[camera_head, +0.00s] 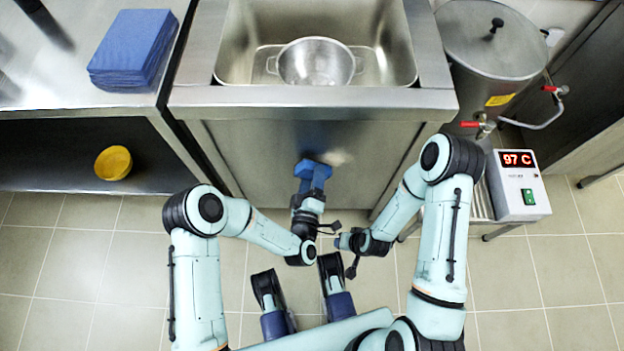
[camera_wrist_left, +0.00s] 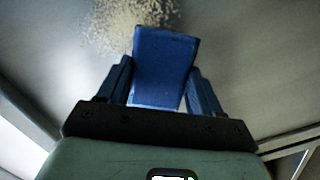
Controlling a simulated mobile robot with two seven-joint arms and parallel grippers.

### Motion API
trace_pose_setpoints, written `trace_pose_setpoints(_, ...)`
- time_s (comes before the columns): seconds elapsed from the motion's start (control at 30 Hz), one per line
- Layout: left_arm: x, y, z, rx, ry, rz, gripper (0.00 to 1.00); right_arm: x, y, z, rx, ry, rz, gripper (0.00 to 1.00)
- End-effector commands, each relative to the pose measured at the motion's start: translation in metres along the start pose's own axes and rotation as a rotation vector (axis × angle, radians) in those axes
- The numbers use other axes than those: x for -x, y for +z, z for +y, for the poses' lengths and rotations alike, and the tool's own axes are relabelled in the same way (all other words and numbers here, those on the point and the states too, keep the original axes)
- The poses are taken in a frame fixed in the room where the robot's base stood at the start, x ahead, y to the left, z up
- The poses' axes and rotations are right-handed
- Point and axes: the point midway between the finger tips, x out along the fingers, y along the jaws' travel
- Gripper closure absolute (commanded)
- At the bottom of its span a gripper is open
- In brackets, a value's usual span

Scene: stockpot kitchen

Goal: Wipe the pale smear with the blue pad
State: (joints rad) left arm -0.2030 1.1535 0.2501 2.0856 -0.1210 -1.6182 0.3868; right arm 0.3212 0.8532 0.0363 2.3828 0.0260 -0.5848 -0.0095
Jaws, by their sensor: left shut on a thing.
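The blue pad (camera_head: 314,168) is held between the two fingers of my left gripper (camera_head: 310,186), against or close to the sink unit's steel front panel (camera_head: 252,150). In the left wrist view the pad (camera_wrist_left: 165,62) stands upright between the fingers. The pale smear (camera_head: 339,157) is on that panel, just right of the pad's top. In the left wrist view the speckled smear (camera_wrist_left: 128,22) lies beyond the pad's upper end, partly hidden by it. I cannot tell whether the pad touches the panel. My right gripper (camera_head: 346,241) is low in front of the unit, its fingers unclear.
A sink (camera_head: 395,60) holds a steel colander (camera_head: 316,62). Blue folded cloths (camera_head: 130,48) lie on the left counter, with a yellow bowl (camera_head: 113,163) on the shelf below. A large pot (camera_head: 492,45) with red-handled taps and a 97 C display box (camera_head: 517,185) stand right.

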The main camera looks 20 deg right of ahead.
Motion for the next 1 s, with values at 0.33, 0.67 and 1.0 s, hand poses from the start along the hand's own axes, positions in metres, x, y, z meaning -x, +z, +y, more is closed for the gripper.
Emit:
trace_pose_setpoints(0.33,-0.007,-0.001,0.0,0.0,0.0,0.001,0.59,-0.003,0.001,0.001,0.0,0.0,-0.001,0.57)
trace_pose_setpoints(0.67,-0.014,-0.002,0.0,0.0,0.0,0.002,0.59,-0.005,0.001,0.001,0.0,0.001,-0.002,0.57)
trace_pose_setpoints(1.0,-0.015,0.01,0.007,0.001,0.003,-0.001,0.59,-0.007,0.001,0.002,0.0,0.001,-0.002,0.57)
